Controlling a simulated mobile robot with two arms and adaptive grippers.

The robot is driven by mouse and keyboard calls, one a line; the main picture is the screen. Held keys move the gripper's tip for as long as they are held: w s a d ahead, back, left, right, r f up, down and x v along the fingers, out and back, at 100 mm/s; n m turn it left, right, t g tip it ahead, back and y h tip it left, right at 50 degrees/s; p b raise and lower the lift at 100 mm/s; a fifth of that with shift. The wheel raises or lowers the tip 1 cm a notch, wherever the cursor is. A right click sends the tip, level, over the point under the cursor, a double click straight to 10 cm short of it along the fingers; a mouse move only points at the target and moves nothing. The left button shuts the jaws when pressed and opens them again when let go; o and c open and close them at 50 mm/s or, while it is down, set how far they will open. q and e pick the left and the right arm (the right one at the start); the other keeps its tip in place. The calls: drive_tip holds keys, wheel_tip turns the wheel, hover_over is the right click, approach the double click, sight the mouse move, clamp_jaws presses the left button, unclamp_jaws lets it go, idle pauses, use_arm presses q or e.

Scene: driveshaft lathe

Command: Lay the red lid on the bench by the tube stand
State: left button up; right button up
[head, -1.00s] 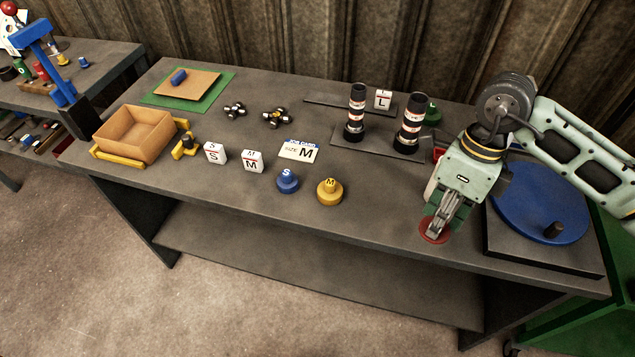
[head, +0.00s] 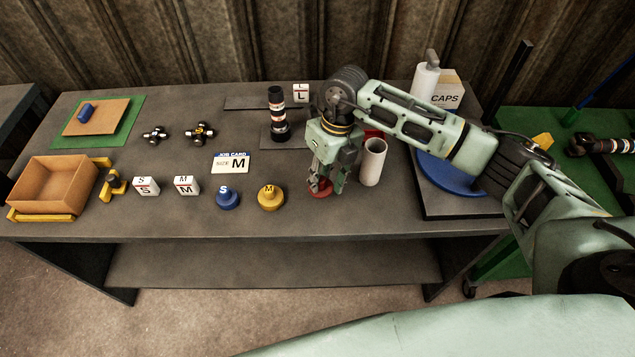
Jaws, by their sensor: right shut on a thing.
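The red lid (head: 320,193) is between the fingertips of my right gripper (head: 325,181), which is shut on it. The lid is low over the front part of the bench (head: 330,221); I cannot tell whether it touches the surface. A white open-topped tube (head: 373,162) stands upright just right of the gripper, with something red partly hidden behind it. I cannot clearly make out its stand. A black tube with white and red bands (head: 277,114) stands on a dark plate behind and left of the gripper. My left gripper is not in view.
A yellow M knob (head: 271,197) and a blue S knob (head: 228,197) sit left of the lid. A job card (head: 231,163) lies behind them. A blue disc (head: 447,176) is on the right, partly under my arm. The bench's front strip is clear.

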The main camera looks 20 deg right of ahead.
sight(318, 200)
drive_tip(key=shift+w+a+f, duration=0.35)
drive_tip(key=shift+a+f, duration=0.05)
wheel_tip(318, 200, down, 3)
drive_tip(key=shift+f+p, duration=0.1)
drive_tip(key=shift+p, duration=0.8)
drive_tip(key=shift+f, duration=0.35)
drive_tip(key=shift+f+b, duration=0.65)
drive_tip(key=o, duration=0.8)
drive_tip(key=shift+o, duration=0.2)
